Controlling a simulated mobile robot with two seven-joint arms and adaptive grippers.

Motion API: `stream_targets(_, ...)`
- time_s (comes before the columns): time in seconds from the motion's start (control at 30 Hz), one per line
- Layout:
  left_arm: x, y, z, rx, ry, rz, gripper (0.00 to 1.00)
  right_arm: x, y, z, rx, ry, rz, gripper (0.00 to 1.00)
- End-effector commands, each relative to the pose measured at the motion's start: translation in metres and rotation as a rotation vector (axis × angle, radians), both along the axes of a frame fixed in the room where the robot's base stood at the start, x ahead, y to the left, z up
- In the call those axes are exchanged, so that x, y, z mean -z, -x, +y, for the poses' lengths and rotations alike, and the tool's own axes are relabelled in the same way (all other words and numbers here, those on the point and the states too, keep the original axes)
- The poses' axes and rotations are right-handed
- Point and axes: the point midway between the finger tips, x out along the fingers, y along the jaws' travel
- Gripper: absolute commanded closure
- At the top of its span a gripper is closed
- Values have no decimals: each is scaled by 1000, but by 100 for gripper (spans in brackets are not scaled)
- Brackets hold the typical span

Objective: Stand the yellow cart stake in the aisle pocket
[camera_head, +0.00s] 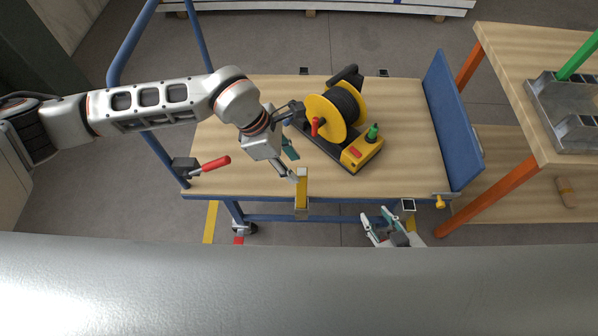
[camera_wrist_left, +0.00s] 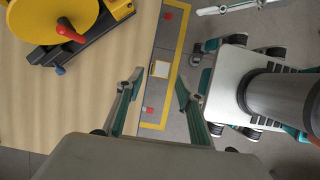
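The yellow stake (camera_head: 301,190) stands roughly upright at the cart's front edge, its lower end at the dark front pocket (camera_head: 301,214). How deep it sits cannot be told. Its square top (camera_wrist_left: 161,69) shows end-on in the left wrist view. My left gripper (camera_head: 292,163) is by the stake's top. Its fingers (camera_wrist_left: 160,79) are spread in the left wrist view, with the stake's top showing in the gap, apparently not gripped. My right gripper (camera_head: 380,220) is low in front of the cart, left of another front pocket (camera_head: 408,206), with its fingers apart and empty.
A yellow cable reel (camera_head: 335,112) stands on the cart's wooden deck (camera_head: 240,130). A red-handled lever (camera_head: 215,163) is at the left edge, a blue end board (camera_head: 452,120) at the right. A workbench (camera_head: 520,60) stands further right. The deck's left part is clear.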

Motion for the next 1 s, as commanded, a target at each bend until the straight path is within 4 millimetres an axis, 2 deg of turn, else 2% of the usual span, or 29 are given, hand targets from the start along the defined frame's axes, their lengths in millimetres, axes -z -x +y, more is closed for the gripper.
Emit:
stream_targets(0.1,-20,-1,9,-1,0,-2,63,2,0,0,0,0,0,67)
stream_targets(0.23,-35,0,15,0,-1,-1,63,3,0,0,0,0,1,67)
stream_targets(0.4,-43,0,18,0,0,0,63,4,0,0,0,0,1,67)
stream_targets(0.57,-44,3,15,0,10,10,63,4,1,0,-1,0,2,67)
stream_targets(0.67,-44,21,-4,-6,78,69,63,4,1,0,-1,0,2,67)
stream_targets(0.77,-53,55,-44,-31,230,201,63,5,1,0,0,0,3,67)
stream_targets(0.87,-80,92,-92,-95,443,387,63,5,1,0,0,0,3,67)
stream_targets(0.9,-94,102,-108,-131,532,466,63,5,1,0,0,1,4,67)
stream_targets(1.0,-136,114,-139,-245,749,666,63,6,1,0,0,1,5,67)
